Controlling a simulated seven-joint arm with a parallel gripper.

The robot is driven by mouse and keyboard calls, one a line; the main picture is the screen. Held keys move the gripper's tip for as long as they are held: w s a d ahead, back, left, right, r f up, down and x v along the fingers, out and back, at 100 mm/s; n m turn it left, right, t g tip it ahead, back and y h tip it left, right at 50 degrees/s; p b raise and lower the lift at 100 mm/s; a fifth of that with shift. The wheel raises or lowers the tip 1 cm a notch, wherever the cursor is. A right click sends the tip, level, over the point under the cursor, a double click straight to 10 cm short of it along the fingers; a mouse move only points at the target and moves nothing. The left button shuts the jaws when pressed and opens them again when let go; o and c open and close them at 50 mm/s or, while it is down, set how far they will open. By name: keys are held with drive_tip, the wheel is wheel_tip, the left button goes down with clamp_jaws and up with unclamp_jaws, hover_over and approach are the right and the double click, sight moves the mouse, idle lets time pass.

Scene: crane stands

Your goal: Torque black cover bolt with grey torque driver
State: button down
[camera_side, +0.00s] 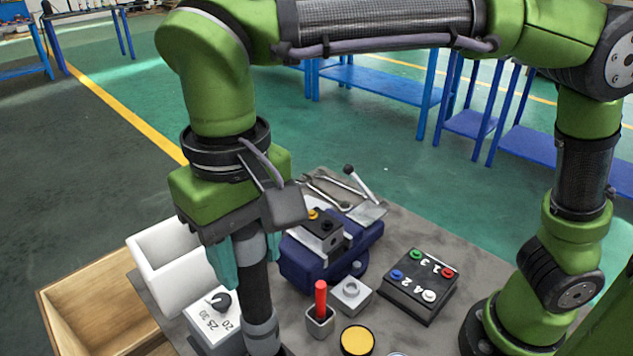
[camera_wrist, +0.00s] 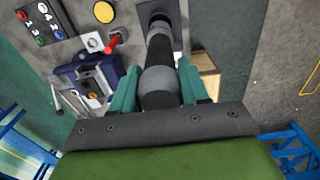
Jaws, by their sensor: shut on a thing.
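My gripper (camera_side: 250,262) has teal fingers and is shut on the grey torque driver (camera_side: 262,325), a thick grey and black cylinder that points down. In the wrist view the driver (camera_wrist: 158,88) sits between both fingers (camera_wrist: 158,70), its black part running away from me. Its lower end is near the table's front edge, and its tip is not clearly visible. A block with a black top (camera_side: 319,225) sits in the blue vise (camera_side: 305,262), to the right of the driver. An orange-yellow bolt head (camera_side: 313,214) and a dark round spot show on the black top.
A white dial box marked 20, 25, 30 (camera_side: 207,327) stands left of the driver. Wrenches (camera_side: 325,195) lie behind the vise.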

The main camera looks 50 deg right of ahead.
drive_tip(key=shift+r, duration=2.05)
drive_tip(key=w+d+r+m, duration=0.4)
drive_tip(key=w+d, duration=0.5)
drive_tip(key=d, duration=0.1)
drive_tip(key=d+r+m, duration=0.2)
drive_tip(key=d+r, duration=0.4)
drive_tip(key=d, duration=0.6)
drive_tip(key=shift+w+d, duration=0.2)
drive_tip(key=shift+d, duration=0.05)
drive_tip(key=shift+f, duration=0.1)
